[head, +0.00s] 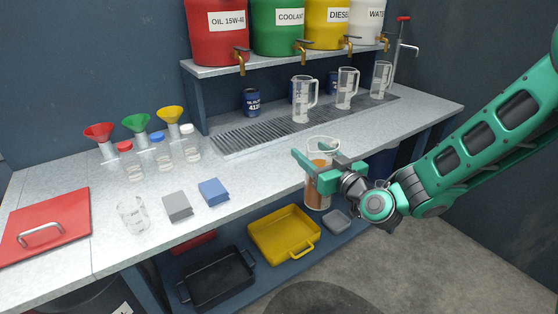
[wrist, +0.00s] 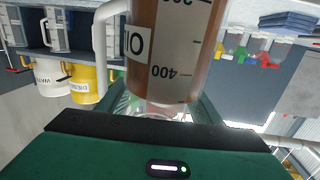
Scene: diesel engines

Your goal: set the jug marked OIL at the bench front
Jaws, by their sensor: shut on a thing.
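The jug marked OIL (head: 318,190) is clear, with brown liquid inside and a white handle. My gripper (head: 322,168) is shut around its body and holds it about upright at the bench's front edge. In the head view, its lower part overlaps the front edge and the lower shelf; I cannot tell whether it touches the bench. In the wrist view the jug (wrist: 178,45) fills the upper middle, upside down, with part of the OIL label and a 400 mark showing. The grey bench top (head: 255,185) lies behind and left of it.
Several clear jugs, one of them here (head: 303,100), stand by the drain grate (head: 270,132). A blue sponge (head: 214,192), a grey block (head: 177,206) and a beaker (head: 132,214) are left along the front. A yellow tray (head: 284,238) sits below. Bench between sponge and jug is clear.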

